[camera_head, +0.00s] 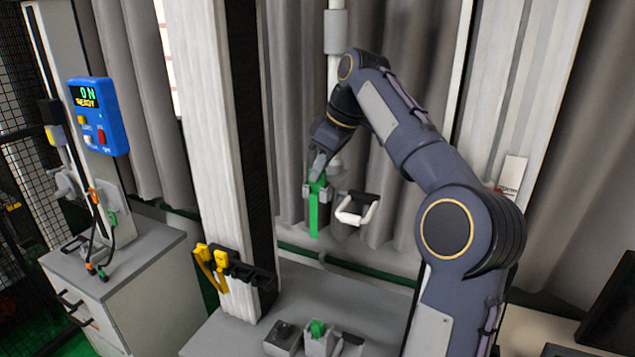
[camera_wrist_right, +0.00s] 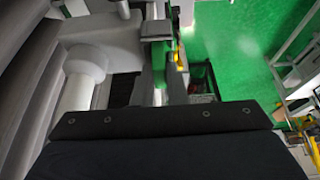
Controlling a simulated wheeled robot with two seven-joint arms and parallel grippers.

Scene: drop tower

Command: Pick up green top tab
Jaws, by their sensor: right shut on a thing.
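The green top tab (camera_head: 314,208) hangs upright in the head view, right of the pale column. My right gripper (camera_head: 318,187) is shut on it at its upper end. In the right wrist view the green tab (camera_wrist_right: 160,60) shows between the jaws, partly hidden by the gripper and the dark bar in front. The tab's lower end is clear of the table below. My left gripper is in neither view.
A white-handled black fixture (camera_head: 357,208) is just right of the tab. The pale column (camera_head: 214,130) stands left, with yellow clips (camera_head: 211,262) on it. Grey blocks, one with a green piece (camera_head: 318,328), sit on the table (camera_head: 235,335). A blue control box (camera_head: 98,116) is far left.

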